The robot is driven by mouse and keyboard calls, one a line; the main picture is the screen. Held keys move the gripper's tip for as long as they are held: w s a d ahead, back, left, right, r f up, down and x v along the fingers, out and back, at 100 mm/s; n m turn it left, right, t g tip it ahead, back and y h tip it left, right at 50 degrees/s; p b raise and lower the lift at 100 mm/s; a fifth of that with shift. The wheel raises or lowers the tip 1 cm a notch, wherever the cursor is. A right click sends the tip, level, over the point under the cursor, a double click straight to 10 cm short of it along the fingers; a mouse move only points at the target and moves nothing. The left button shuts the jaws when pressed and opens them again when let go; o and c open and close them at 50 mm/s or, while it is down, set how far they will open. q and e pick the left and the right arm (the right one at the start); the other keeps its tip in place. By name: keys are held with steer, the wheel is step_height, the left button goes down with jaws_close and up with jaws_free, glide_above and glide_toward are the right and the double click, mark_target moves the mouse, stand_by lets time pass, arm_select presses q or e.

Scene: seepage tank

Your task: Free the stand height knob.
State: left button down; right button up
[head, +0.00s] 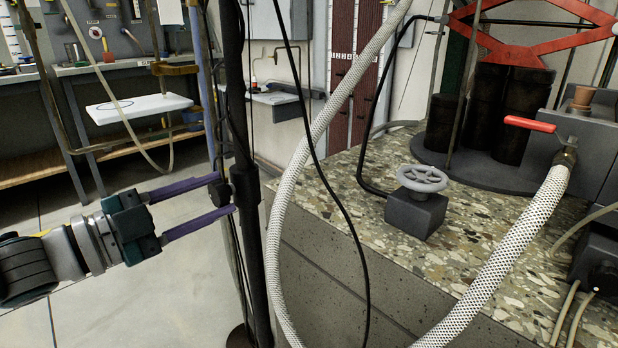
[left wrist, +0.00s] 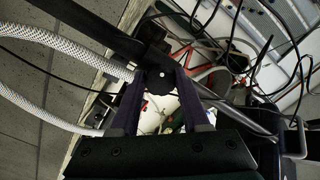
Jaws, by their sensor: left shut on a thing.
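The stand height knob (head: 219,191) is a small black knob on the side of a black upright stand pole (head: 246,215). My left gripper (head: 226,195) comes in from the left, and its two purple fingers are shut on the knob, one above and one below. In the left wrist view the dark round knob (left wrist: 160,79) sits between the tips of my left gripper (left wrist: 158,82), with the dark pole (left wrist: 85,27) running past it. Whether the knob is loose or tight does not show. My right gripper is not in view.
A white braided hose (head: 290,180) and a black cable hang just right of the pole. A stone-topped bench (head: 350,215) carries a grey handwheel valve (head: 421,180) and a red-handled valve (head: 530,124). A workbench (head: 130,65) stands at the back left. The floor at left is mostly clear.

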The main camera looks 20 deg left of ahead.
arm_select(q)
steer(key=shift+n, duration=0.7)
steer(key=shift+c, duration=1.9)
jaws_free()
steer(key=p+v, duration=0.2)
steer(key=v, duration=0.8)
